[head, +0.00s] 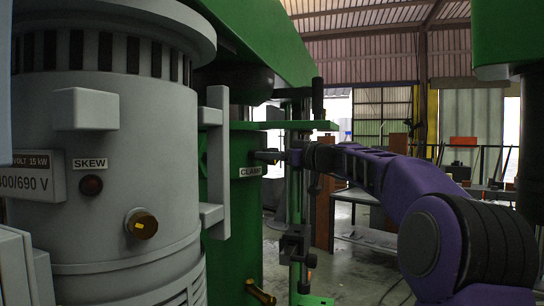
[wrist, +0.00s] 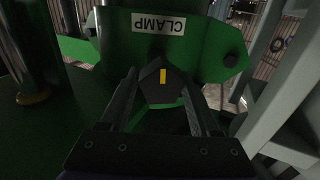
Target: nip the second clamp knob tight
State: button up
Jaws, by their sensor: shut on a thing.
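The clamp knob (wrist: 152,92) is a dark, many-sided knob with a yellow mark, below the white CLAMP label (wrist: 159,23) on a green bracket (wrist: 200,55) in the wrist view. The yellow mark stands upright. My gripper (wrist: 162,88) has one finger on each side of the knob and is shut on it. In the head view my gripper (head: 284,157) reaches in from the right, beside the CLAMP label (head: 250,171) on the green column. The knob is small and dark there, and its contact with the fingers is hard to make out.
The large grey motor housing (head: 120,150) with a SKEW label fills the left of the head view, its upright grey handle (head: 217,160) near the clamp. A brass-coloured handle (head: 260,292) sticks out low on the column. A green beam (head: 255,40) runs overhead.

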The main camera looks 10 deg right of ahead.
jog(key=shift+f+m+b, duration=0.1)
jog(key=shift+m+b, duration=0.65)
jog(key=shift+m, duration=0.05)
jog(key=m+b, duration=0.2)
jog(key=m, duration=0.1)
jog(key=shift+f+m, duration=0.1)
jog(key=shift+m, duration=0.2)
jog(key=m+b, duration=0.1)
jog(key=m, duration=0.2)
jog(key=shift+m+t, duration=0.3)
jog(key=shift+m, duration=0.1)
jog(key=m+b, duration=0.1)
jog(key=m, duration=0.2)
jog(key=shift+m+t, duration=0.3)
jog(key=shift+m, duration=0.1)
jog(key=m, duration=0.6)
jog(key=shift+h, duration=0.4)
jog(key=m+p, duration=0.1)
jog(key=m, duration=0.2)
jog(key=m+p, duration=0.1)
jog(key=m, duration=0.2)
jog(key=shift+t+h, duration=0.3)
jog(key=shift+m, duration=0.5)
